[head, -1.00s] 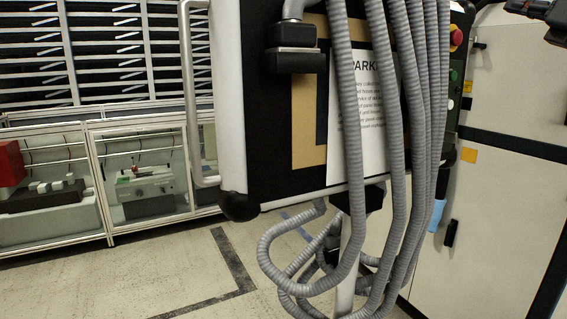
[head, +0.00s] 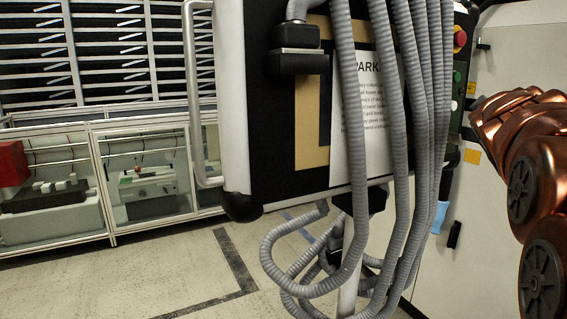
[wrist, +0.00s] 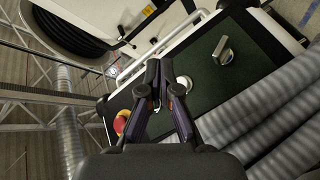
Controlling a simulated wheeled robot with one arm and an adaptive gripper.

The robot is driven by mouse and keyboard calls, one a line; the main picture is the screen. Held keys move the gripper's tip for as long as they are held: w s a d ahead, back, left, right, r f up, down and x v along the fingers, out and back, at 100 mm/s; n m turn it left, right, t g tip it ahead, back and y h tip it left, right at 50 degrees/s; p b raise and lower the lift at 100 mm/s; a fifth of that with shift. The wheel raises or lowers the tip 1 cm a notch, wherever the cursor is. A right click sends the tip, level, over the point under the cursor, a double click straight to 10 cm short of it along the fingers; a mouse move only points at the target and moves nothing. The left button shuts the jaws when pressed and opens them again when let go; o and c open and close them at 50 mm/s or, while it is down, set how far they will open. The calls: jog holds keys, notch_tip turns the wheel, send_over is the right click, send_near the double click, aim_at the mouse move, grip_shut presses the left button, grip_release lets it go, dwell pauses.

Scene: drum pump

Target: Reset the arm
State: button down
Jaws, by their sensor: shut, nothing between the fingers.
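My gripper (wrist: 159,75) shows in the wrist view with its two dark fingers together at the tips and nothing between them. It is in front of a dark green control panel (wrist: 246,88); I cannot tell whether it touches the panel. The panel carries a metal knob (wrist: 223,50), a pale round button (wrist: 184,84) beside the fingertips, and a red emergency stop button (wrist: 121,122) to the left.
Grey corrugated hoses (head: 349,140) hang in front of the black panel (head: 267,120) with a paper sign (head: 352,170). They also run along the right in the wrist view (wrist: 265,125). A pale cabinet (head: 440,270) stands at the right. The floor (head: 130,275) at the lower left is clear.

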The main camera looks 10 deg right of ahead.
jog(key=s+a+f+m+g+y, duration=0.15)
jog(key=s+a+f, duration=0.35)
jog(key=f, duration=0.5)
jog(key=s+a+f+g+y, duration=0.3)
jog(key=s+a+f, duration=0.1)
jog(key=a+f, duration=0.4)
jog(key=s+a+f+m+g+y, duration=0.1)
jog(key=s+a+f+g+y, duration=0.25)
jog(key=f, duration=0.75)
jog(key=s+a+f+g+y, duration=0.1)
jog(key=s+a+f, duration=0.3)
jog(key=s, duration=0.4)
jog(key=s+a+f+g, duration=0.3)
jog(key=s+a+f, duration=0.1)
jog(key=s+a, duration=0.3)
jog(key=s+a+f+g+y, duration=0.1)
jog(key=s+a+f, duration=0.3)
jog(key=s, duration=0.4)
jog(key=shift+s+a+f+g+y, duration=0.3)
jog(key=shift+s+a+g, duration=0.05)
jog(key=shift+a+g, duration=0.55)
jog(key=shift+s+d+m, duration=0.1)
jog(key=shift+m, duration=0.15)
